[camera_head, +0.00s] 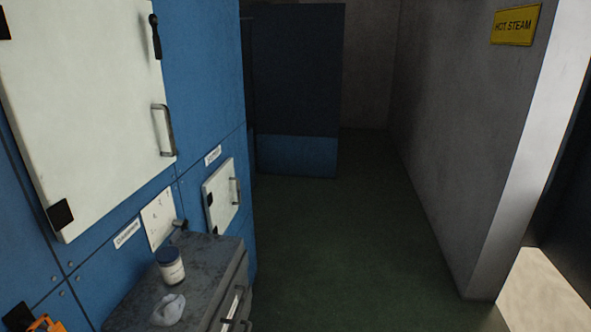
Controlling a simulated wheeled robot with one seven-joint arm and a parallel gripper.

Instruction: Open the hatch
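A small white hatch (221,197) with a grey bar handle (235,192) on its right side is set low in the blue wall. It looks shut. A small label (213,156) sits above it, too small to read. A larger white door (80,105) fills the upper left, also looking shut, with a metal handle (164,130) and a black lever (155,36) on its right edge. I cannot tell from the view which of the two is the named hatch. My gripper is not in view.
A dark grey cabinet (205,262) stands below the small hatch, bearing a lidded jar (171,266) and a crumpled pale cloth (168,310). An orange and black object (47,325) is cut off at lower left. The green floor (340,250) is clear. A grey wall (450,130) bounds the right.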

